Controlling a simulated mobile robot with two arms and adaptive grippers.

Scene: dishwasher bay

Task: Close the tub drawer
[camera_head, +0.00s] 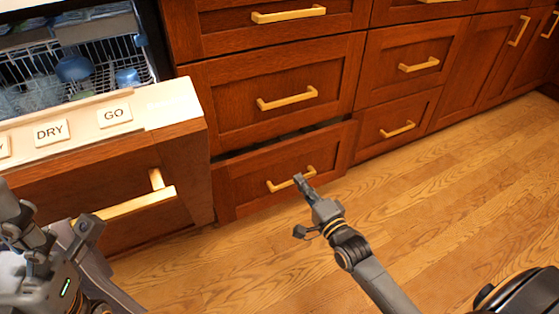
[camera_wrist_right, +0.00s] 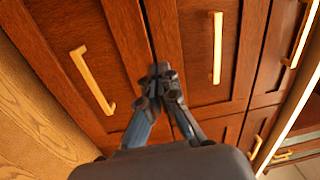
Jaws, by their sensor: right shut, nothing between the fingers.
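The dishwasher's tub drawer (camera_head: 180,155) stands pulled out at the left of the head view, with a wooden front, a brass handle and a pale top strip with DRY and GO buttons. Its rack holds dishes. My left gripper (camera_head: 58,232) is beside the handle; its jaw opening and any contact are unclear. My right gripper (camera_head: 300,182) is shut and empty, appearing over the handle of the bottom cabinet drawer (camera_head: 240,190). That drawer sits slightly out, with a dark gap above it. In the right wrist view, the shut fingertips (camera_wrist_right: 160,74) overlap the seam between two drawers.
The middle cabinet drawer (camera_head: 225,95) is above the bottom one, and more closed drawers (camera_head: 385,150) and doors line the right. The wood floor (camera_head: 450,200) is clear in front of the cabinets.

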